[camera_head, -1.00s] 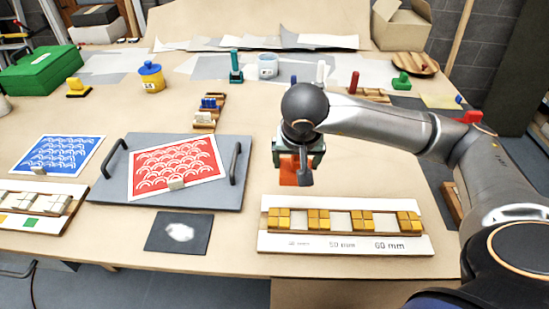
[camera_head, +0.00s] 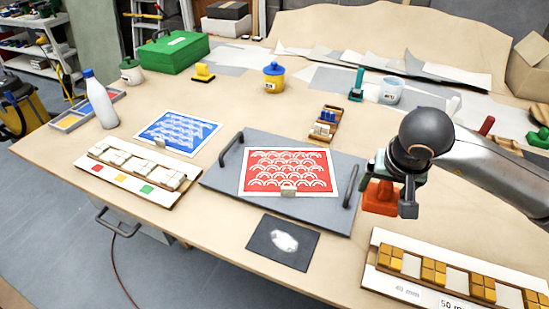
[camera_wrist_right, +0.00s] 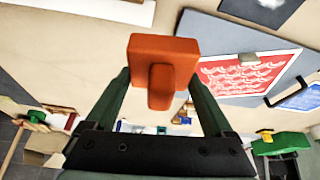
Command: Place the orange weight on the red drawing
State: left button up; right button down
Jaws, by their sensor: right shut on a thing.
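The orange weight (camera_head: 381,197) is held in my right gripper (camera_head: 394,178), above the table just right of the grey board. In the right wrist view the orange weight (camera_wrist_right: 165,60) sits between the two green fingers, which are shut on its handle. The red drawing (camera_head: 288,172) lies on the grey board, with a small light block (camera_head: 288,191) on its near edge. The red drawing also shows in the right wrist view (camera_wrist_right: 245,74), to the right of the weight. My left gripper is not in view.
The grey board (camera_head: 225,178) has raised dark handles (camera_head: 351,186) at both ends; the right one stands between the weight and the drawing. A blue drawing (camera_head: 180,130) lies to the left. A dark card (camera_head: 283,242) lies in front. A tray of yellow tiles (camera_head: 440,275) is at lower right.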

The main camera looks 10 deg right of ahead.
aim_at(287, 170)
jog(key=i+j, duration=0.15)
jog(key=j, duration=0.15)
jog(key=i+j, duration=0.15)
jog(key=j, duration=0.15)
jog(key=i+z, duration=0.1)
jog(key=i, duration=0.4)
